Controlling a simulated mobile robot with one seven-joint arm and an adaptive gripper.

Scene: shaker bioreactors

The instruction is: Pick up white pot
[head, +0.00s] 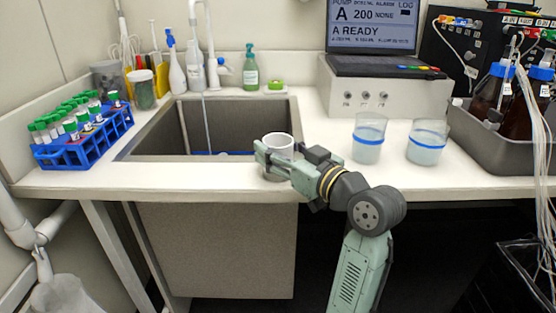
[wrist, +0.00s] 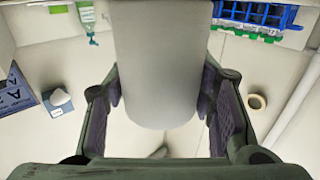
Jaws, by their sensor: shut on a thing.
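The white pot (head: 279,141) is at the front right corner of the sink, upright in the head view. My gripper (head: 272,163) reaches in from the right and is shut on it, with one finger across the pot's near side. In the wrist view the pot (wrist: 160,65) fills the middle as a pale cylinder between the two fingers of my gripper (wrist: 162,108). The fingers hide part of the pot's lower side in the head view. I cannot tell whether its base touches the counter.
The sink (head: 150,130) opens behind and left of the pot. A blue rack of capped tubes (head: 85,150) stands at the left. Two blue-banded beakers (head: 369,150) (head: 427,156) stand to the right. A grey tray with brown bottles (head: 490,145) is at far right.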

